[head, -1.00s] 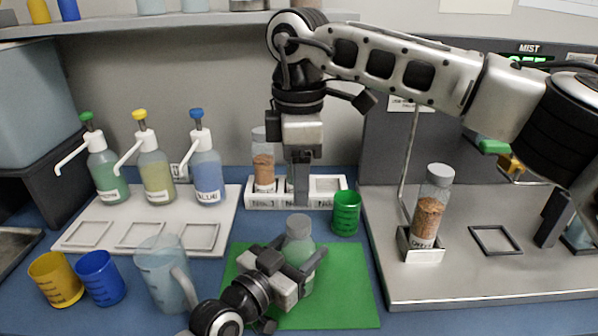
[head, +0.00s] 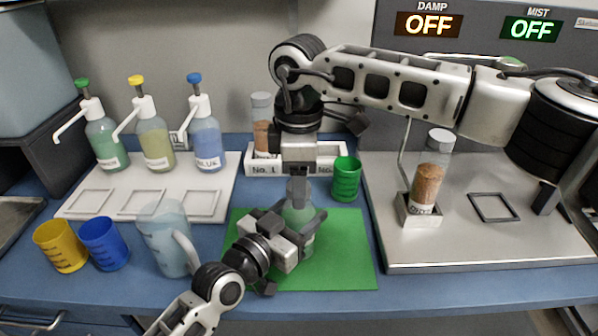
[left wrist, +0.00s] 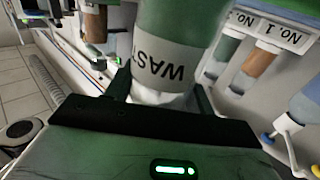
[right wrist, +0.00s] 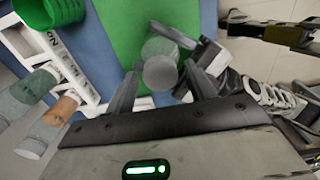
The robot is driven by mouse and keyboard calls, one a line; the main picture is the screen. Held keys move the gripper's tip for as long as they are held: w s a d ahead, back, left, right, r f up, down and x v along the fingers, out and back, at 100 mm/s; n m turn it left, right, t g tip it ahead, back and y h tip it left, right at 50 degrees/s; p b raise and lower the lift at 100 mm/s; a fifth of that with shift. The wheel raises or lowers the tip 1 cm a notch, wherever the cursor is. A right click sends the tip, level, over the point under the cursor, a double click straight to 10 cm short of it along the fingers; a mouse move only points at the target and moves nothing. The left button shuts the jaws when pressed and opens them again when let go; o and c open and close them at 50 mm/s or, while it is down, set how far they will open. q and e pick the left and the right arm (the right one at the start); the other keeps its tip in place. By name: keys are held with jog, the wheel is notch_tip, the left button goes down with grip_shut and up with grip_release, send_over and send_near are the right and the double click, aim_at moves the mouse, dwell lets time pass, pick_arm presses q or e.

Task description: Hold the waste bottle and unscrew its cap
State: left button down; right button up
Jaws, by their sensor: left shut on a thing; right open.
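The waste bottle (head: 300,240) stands upright on the green mat (head: 345,262), translucent green with a white label that shows in the left wrist view (left wrist: 170,62). My left gripper (head: 308,232) is shut around the bottle's body from the front left. My right gripper (head: 298,196) points straight down over the bottle top, which it partly hides in the head view. In the right wrist view the round grey cap (right wrist: 160,72) lies between the open right fingers, with a gap on both sides. I cannot tell the exact height of the fingertips against the cap.
A white rack (head: 325,160) with a brown-filled bottle and a green cup (head: 345,178) stand behind. A clear jug (head: 163,240) and blue (head: 104,243) and yellow cups (head: 60,246) stand left. A capped bottle (head: 428,180) stands on the metal platform (head: 480,250) at right.

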jog(key=c, duration=1)
